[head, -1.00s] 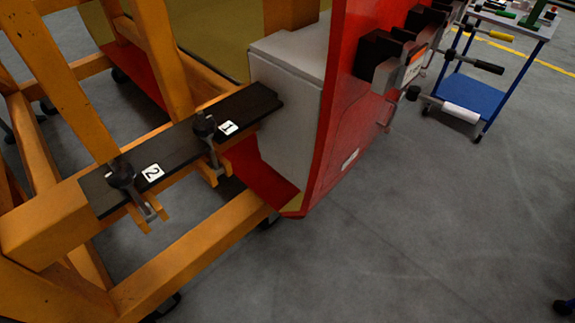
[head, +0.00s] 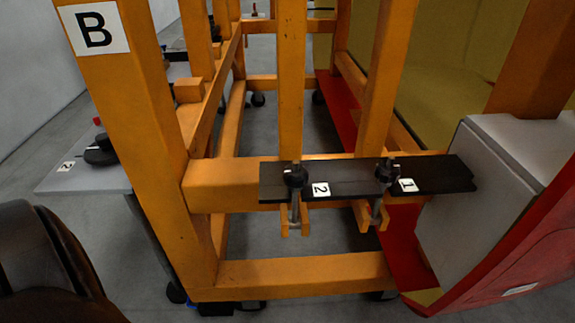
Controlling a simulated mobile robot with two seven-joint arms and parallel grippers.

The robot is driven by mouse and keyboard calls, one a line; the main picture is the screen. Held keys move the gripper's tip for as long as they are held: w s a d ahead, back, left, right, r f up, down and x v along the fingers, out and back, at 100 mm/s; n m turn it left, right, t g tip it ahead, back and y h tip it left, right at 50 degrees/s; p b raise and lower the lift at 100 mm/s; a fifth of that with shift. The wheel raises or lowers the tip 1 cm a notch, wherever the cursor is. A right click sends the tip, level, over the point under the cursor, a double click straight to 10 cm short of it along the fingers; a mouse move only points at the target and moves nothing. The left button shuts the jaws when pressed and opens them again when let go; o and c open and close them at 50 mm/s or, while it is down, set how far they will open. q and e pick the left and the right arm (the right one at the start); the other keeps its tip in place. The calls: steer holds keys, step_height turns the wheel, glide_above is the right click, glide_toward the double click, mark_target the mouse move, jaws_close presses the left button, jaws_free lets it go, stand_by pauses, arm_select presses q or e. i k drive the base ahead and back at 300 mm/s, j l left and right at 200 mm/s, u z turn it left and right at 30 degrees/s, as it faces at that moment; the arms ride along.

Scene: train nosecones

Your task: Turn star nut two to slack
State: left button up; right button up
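Star nut two (head: 295,176) is a black knob on a bolt at the left part of a dark clamp bar (head: 345,177). A white label "2" (head: 320,188) lies just right of it. Star nut one (head: 386,170) sits further right on the same bar, beside a label "1" (head: 408,185). Below each nut a bolt stands in a forked orange bracket (head: 295,218). How tight the nuts are cannot be told. Neither of my grippers shows in the head view.
An orange frame post with a "B" sign (head: 94,28) rises left of the bar. A red nosecone (head: 520,260) with a grey block (head: 475,195) is at right. A grey table (head: 75,182) stands at far left. A dark rounded shape fills the lower left corner. Floor shows below the beam.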

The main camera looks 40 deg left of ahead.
mark_target(296, 182)
steer(key=u, duration=1.15)
